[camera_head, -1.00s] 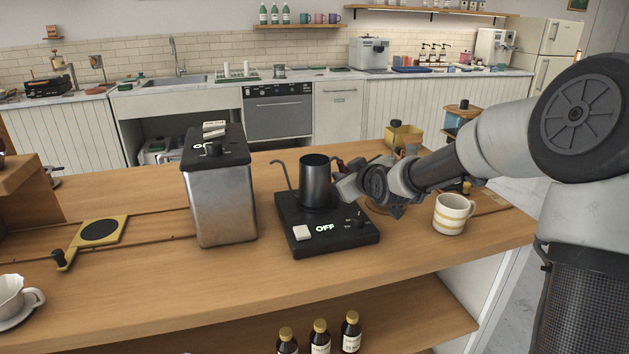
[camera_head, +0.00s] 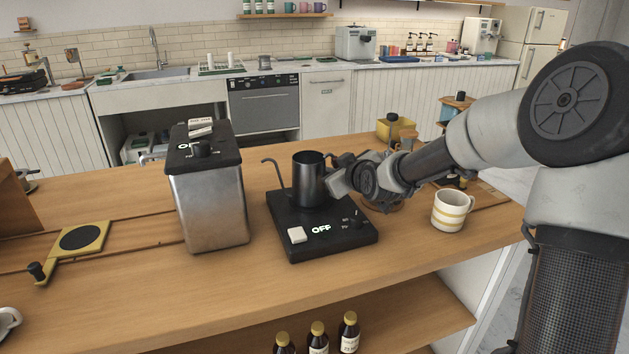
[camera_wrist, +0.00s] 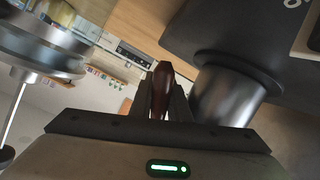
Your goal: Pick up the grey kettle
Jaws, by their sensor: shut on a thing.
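The grey kettle (camera_head: 309,180) stands upright on a black base (camera_head: 300,240) whose display reads OFF. Its thin spout points left in the head view. My gripper (camera_head: 338,172) is at the kettle's right side, where its handle is mostly hidden by my wrist. In the wrist view my gripper (camera_wrist: 161,98) is shut on the kettle's dark reddish-brown handle (camera_wrist: 163,76), and the kettle's metal body (camera_wrist: 226,96) shows just to the right. I cannot tell any gap between the kettle and its base.
A tall metal container (camera_head: 210,205) with a black lid stands left of the base. A yellow-striped mug (camera_head: 450,211) stands to the right. A yellow-topped item (camera_head: 396,128) is behind my arm. Brown bottles (camera_head: 318,338) are below the counter's front edge. Counter in front of the base is clear.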

